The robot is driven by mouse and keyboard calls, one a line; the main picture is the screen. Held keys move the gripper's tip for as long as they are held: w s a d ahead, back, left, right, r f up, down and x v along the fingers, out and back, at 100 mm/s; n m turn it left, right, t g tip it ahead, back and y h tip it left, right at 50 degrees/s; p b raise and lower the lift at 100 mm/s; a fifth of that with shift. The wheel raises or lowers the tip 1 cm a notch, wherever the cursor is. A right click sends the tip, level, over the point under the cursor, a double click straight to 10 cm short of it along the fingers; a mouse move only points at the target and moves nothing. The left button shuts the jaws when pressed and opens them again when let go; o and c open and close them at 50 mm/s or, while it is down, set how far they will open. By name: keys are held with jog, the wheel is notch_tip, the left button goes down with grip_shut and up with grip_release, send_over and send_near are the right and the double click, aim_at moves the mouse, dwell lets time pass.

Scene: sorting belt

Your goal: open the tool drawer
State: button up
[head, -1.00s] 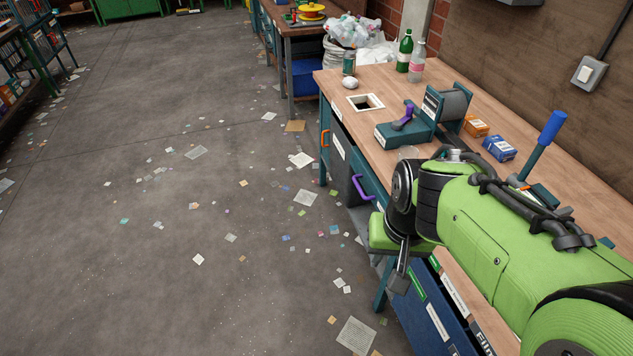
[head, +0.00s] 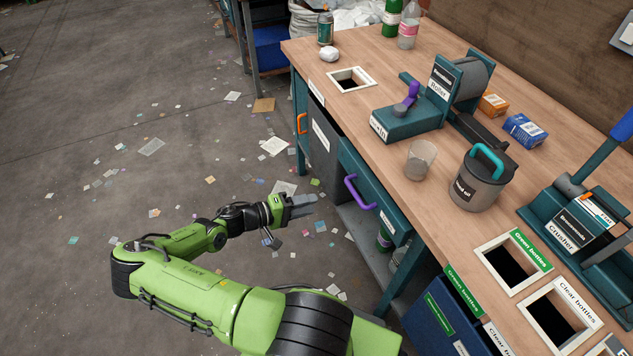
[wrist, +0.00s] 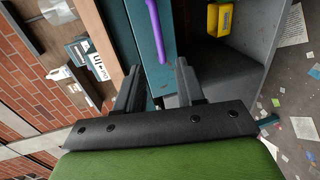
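A teal drawer (head: 367,176) with a purple bar handle (head: 359,192) sits under the workbench top, and its front looks flush with the bench. Its small white label is too small to read. My gripper (head: 309,205) is in front of the drawer, to the left of the handle, with a gap between them. In the wrist view my gripper (wrist: 157,68) is open and empty. The purple handle (wrist: 155,32) lies ahead, between the lines of the two fingers, against the teal front (wrist: 145,55). The drawer's inside is hidden.
An orange handle (head: 302,123) is on the bench's left end. The bench top (head: 375,115) holds a roller machine (head: 420,108), a clear cup (head: 420,158) and a grey pot (head: 480,180). A blue bin (head: 430,320) stands nearer. The floor at left is open, with scattered paper.

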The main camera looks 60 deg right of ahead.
aim_at(355, 193)
jog(key=b+x, duration=0.2)
jog(key=x, duration=1.3)
jog(key=shift+s+d+b, duration=0.2)
jog(key=shift+s+b, duration=0.2)
grip_shut()
